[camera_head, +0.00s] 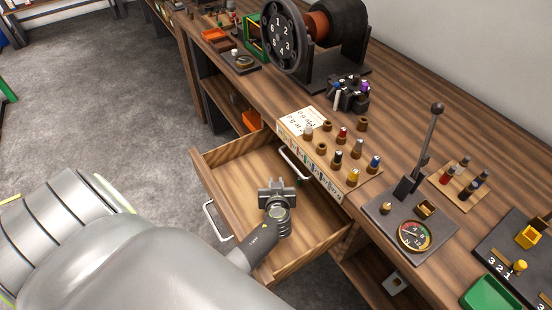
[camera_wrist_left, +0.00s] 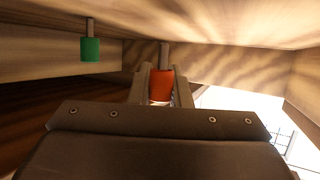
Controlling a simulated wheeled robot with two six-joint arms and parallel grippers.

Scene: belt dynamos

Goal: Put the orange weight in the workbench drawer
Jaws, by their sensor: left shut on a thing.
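The workbench drawer (camera_head: 240,167) is pulled open, and its wooden floor is mostly bare in the head view. My left gripper (camera_head: 276,192) is over the drawer, toward its near side. In the left wrist view my left gripper (camera_wrist_left: 161,90) is shut on the orange weight (camera_wrist_left: 162,84), a red-orange cylinder with a grey stem between the two fingers. The head view hides this weight under the gripper. A green weight (camera_wrist_left: 91,49) with a similar stem shows to the left in the wrist view, apart from the fingers. I cannot tell whether the orange weight touches the drawer floor.
The workbench (camera_head: 390,90) runs along the right. A peg block (camera_head: 325,155) with several coloured pegs stands above the drawer. A gauge plate with a tall lever (camera_head: 424,150) is to its right. The drawer walls surround my gripper.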

